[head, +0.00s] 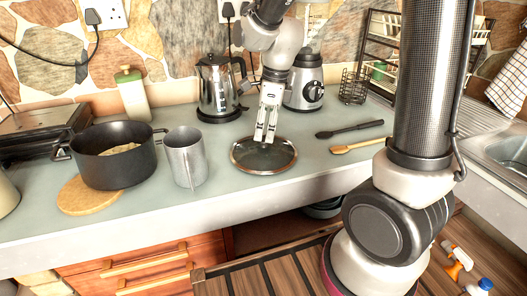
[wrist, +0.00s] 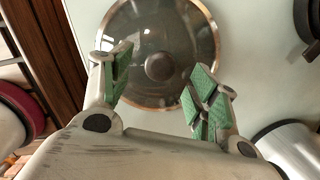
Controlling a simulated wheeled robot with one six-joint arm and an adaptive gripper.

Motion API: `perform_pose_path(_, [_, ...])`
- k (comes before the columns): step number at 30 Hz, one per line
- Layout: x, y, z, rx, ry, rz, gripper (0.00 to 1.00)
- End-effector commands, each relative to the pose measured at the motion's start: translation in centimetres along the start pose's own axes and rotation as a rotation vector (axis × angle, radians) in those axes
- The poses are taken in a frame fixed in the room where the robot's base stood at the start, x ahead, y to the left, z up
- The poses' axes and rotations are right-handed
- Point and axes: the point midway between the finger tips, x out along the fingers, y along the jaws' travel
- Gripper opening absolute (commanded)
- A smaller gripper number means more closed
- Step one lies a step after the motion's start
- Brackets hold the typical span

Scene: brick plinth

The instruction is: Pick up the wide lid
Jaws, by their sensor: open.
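The wide lid (head: 282,160) is a round dark glass lid with a metal rim, lying flat on the worktop near its front edge. In the wrist view the lid (wrist: 188,38) fills the upper middle, with its round dark knob (wrist: 160,67) facing up. My gripper (head: 264,137) points down above the lid in the head view. In the wrist view my gripper (wrist: 155,84) is open, its green-padded fingers apart on the left and right, with the knob showing between and beyond them. Nothing is held. I cannot tell the exact height of the fingertips above the knob.
A metal jug (head: 185,160) and a dark pot (head: 107,165) stand left of the lid. A kettle (head: 214,90) and a blender (head: 305,85) stand behind. Two spoons, one black (head: 349,130) and one wooden (head: 357,146), lie to the right.

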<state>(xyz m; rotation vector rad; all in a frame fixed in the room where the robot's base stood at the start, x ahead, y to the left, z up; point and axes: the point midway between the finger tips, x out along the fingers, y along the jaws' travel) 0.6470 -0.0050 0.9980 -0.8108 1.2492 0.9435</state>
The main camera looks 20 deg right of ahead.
Motion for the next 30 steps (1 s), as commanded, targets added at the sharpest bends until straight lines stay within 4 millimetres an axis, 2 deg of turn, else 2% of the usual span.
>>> perform_pose_path(3, [2.1,-0.1,-0.1,0.000,0.003,0.004,0.60])
perform_pose_path(6, [3.0,-0.1,-0.1,-0.001,0.002,0.001,0.60])
perform_pose_path(14, [3.3,-0.1,-0.1,-0.001,0.001,0.000,0.60])
perform_pose_path(24, [3.3,-0.1,-0.1,-0.001,0.001,0.000,0.00])
perform_pose_path(30, [3.3,-0.1,-0.1,-0.002,0.000,-0.001,0.00])
